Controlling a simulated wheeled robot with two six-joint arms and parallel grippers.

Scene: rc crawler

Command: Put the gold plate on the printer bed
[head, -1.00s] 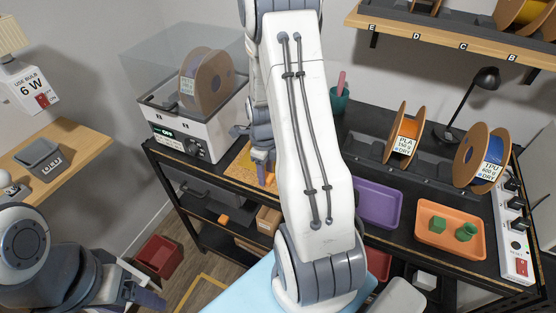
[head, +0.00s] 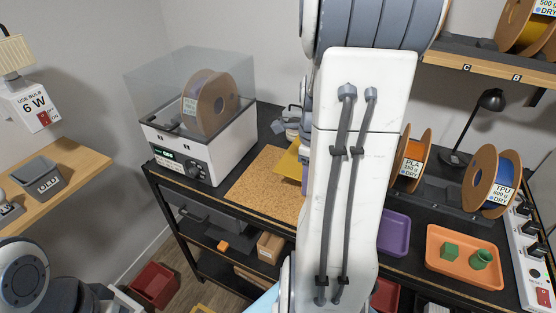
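The gold plate (head: 288,164) shows beside my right arm in the head view, tilted over the far right part of a cork mat (head: 262,188). Its right side is hidden behind my arm. My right gripper is mostly hidden behind that arm; only a sliver of a finger (head: 304,180) shows at the plate's edge, and I cannot see if it grips the plate. My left arm is at the lower left corner, its gripper out of view. I cannot make out a printer bed in this view.
A dryer box with a clear lid (head: 205,135) and a spool stands left of the mat. Right of my arm are a purple tray (head: 394,234), an orange tray (head: 465,262) with green parts, an orange spool (head: 412,158), a blue spool (head: 492,180), a lamp and a switch strip (head: 532,262).

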